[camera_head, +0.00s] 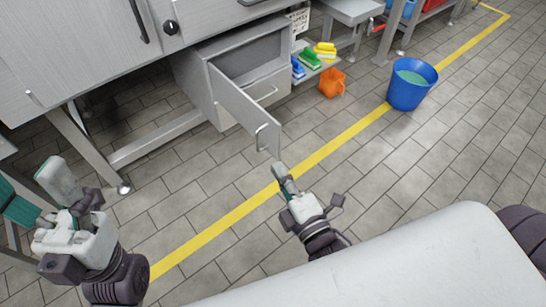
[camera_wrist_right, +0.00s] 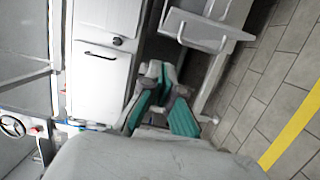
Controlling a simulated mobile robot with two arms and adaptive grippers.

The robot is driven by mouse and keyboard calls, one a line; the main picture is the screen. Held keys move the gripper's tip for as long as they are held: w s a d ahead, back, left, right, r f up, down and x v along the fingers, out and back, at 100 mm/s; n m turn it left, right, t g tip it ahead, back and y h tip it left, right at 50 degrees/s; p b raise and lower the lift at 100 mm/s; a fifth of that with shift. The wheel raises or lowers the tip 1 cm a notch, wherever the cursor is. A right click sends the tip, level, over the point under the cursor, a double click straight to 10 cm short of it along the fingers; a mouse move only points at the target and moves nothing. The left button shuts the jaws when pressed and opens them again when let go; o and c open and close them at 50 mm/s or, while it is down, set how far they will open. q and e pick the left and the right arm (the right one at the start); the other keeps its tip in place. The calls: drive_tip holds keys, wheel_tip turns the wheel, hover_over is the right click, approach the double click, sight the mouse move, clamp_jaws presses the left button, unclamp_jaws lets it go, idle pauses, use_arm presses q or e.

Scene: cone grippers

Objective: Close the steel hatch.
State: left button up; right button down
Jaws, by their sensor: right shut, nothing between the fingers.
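The steel hatch (camera_head: 238,103) is a flat grey door panel, standing swung out from a low steel cabinet in the head view. A bar handle (camera_head: 262,137) sits near its free end. The cabinet's compartment behind it is open. My right gripper (camera_head: 280,171) is shut and empty, its fingertips just below the hatch's free end in the picture; I cannot tell if they touch. My left gripper (camera_head: 42,194) is at the left, away from the hatch, its teal-lined fingers spread. In the right wrist view a handled steel panel (camera_wrist_right: 200,30) shows; I cannot tell if it is the hatch.
A steel table leg with a foot (camera_head: 123,187) stands left of the cabinet. An orange jug (camera_head: 332,83), brushes (camera_head: 311,58) and a blue bucket (camera_head: 411,84) are to the right. Tiled floor with a yellow line (camera_head: 222,224) is clear around my right gripper.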

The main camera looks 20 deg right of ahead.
sight(276, 136)
drive_tip(key=w+d+b, duration=0.1)
drive_tip(key=w, duration=0.2)
drive_tip(key=w+b, duration=0.1)
drive_tip(key=w, duration=0.3)
drive_tip(key=w+d+f+b, duration=0.1)
drive_tip(key=w, duration=0.2)
drive_tip(key=shift+w+d+b, duration=0.3)
drive_tip(key=shift+w+b, duration=0.05)
drive_tip(key=shift+b, duration=0.05)
